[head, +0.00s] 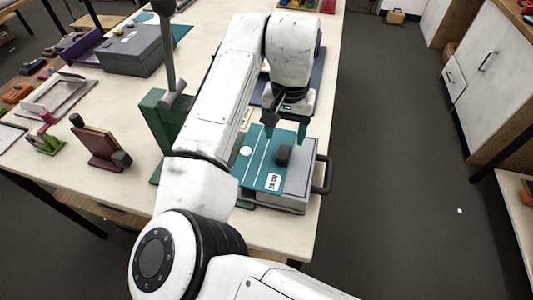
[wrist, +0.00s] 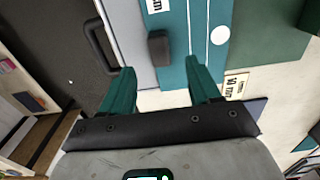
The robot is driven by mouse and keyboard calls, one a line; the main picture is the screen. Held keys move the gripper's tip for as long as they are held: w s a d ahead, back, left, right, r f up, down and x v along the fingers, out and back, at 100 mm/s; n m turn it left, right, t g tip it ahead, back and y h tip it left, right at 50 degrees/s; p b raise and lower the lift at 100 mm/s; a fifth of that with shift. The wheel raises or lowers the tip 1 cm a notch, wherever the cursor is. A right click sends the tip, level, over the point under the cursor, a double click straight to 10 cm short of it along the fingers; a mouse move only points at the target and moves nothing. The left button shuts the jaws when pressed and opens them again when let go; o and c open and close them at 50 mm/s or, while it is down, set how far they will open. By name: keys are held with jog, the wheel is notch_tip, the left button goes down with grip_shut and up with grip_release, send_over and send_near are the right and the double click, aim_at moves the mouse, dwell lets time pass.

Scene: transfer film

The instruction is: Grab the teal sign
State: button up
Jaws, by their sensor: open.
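The teal sign (head: 254,170) is a flat teal panel with a white line, a white dot and a small label. It lies on a grey case near the table's right edge. A dark block (head: 284,155) sits on its face. In the wrist view the sign (wrist: 177,28) is at the top centre, with the dark block (wrist: 158,47) at its left side. My gripper (head: 286,129) is open and empty, its teal fingers pointing down at the sign's far end. In the wrist view the fingertips (wrist: 160,68) stand on either side of the block's line, short of it.
The grey case (head: 297,186) has a dark handle (head: 323,175) on its right. A green stand (head: 158,125) is left of my arm. A grey box (head: 132,50), a maroon block (head: 98,145) and other items fill the left table. The floor to the right is mostly clear.

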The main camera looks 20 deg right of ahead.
aim_at(284, 151)
jog(key=shift+f+p, duration=1)
jog(key=shift+f, duration=2.7)
jog(key=c, duration=1.1)
jog(key=shift+r, duration=0.15)
